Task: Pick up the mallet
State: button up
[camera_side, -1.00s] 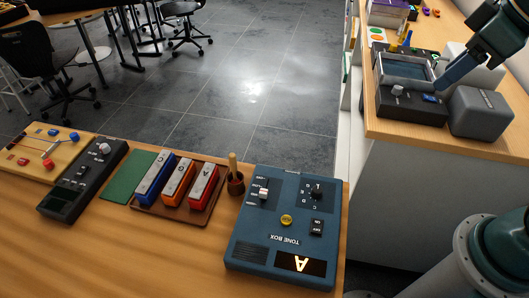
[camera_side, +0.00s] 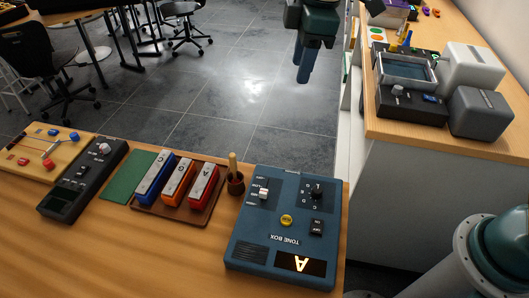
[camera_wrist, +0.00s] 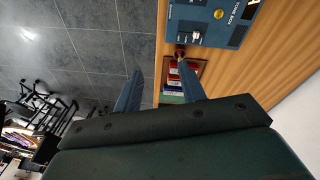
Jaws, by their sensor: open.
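The mallet (camera_side: 232,161) stands upright in a small dark brown cup, with its light wooden handle showing above the rim; its lower end is hidden inside. The cup (camera_side: 236,184) sits on the wooden table between the bars and the tone box, and it also shows small in the wrist view (camera_wrist: 180,53). My gripper (camera_side: 303,78) is open and empty, high up beyond the table's far edge in the side view, well apart from the mallet. In the wrist view its two blue fingers (camera_wrist: 160,70) are spread apart.
The blue tone box (camera_side: 285,258) shows a lit "A" right of the cup. Blue, orange and red bars (camera_side: 179,182) lie on a brown tray at its left. A green mat (camera_side: 128,176) and dark device (camera_side: 80,182) lie further left. Another bench (camera_side: 425,137) stands at right.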

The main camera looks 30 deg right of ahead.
jog(key=w+a+f+n, duration=0.2)
jog(key=a+f, duration=0.3)
jog(key=a, duration=0.1)
jog(key=w+a+f+n+g, duration=0.1)
jog(key=w+a+f+n, duration=0.1)
jog(key=a+f, duration=0.3)
jog(key=shift+w+a+f+n+g+h, duration=0.3)
jog(key=shift+w+a+f+n+h, duration=0.1)
jog(key=shift+a+n, duration=0.55)
jog(key=shift+a+f, duration=0.1)
send_over(234, 171)
jog(key=shift+w+d+f, duration=0.1)
jog(key=shift+w+f, duration=0.05)
jog(key=shift+f, duration=1.25)
jog(key=shift+w+d+f, duration=0.1)
jog(key=shift+w+f, duration=0.05)
jog(key=shift+f, duration=1.25)
jog(key=shift+w+d+f, duration=0.1)
jog(key=shift+w+f, duration=0.05)
jog(key=shift+f, duration=1.25)
jog(key=shift+a+f, duration=0.1)
jog(key=shift+f, duration=2.5)
grip_shut()
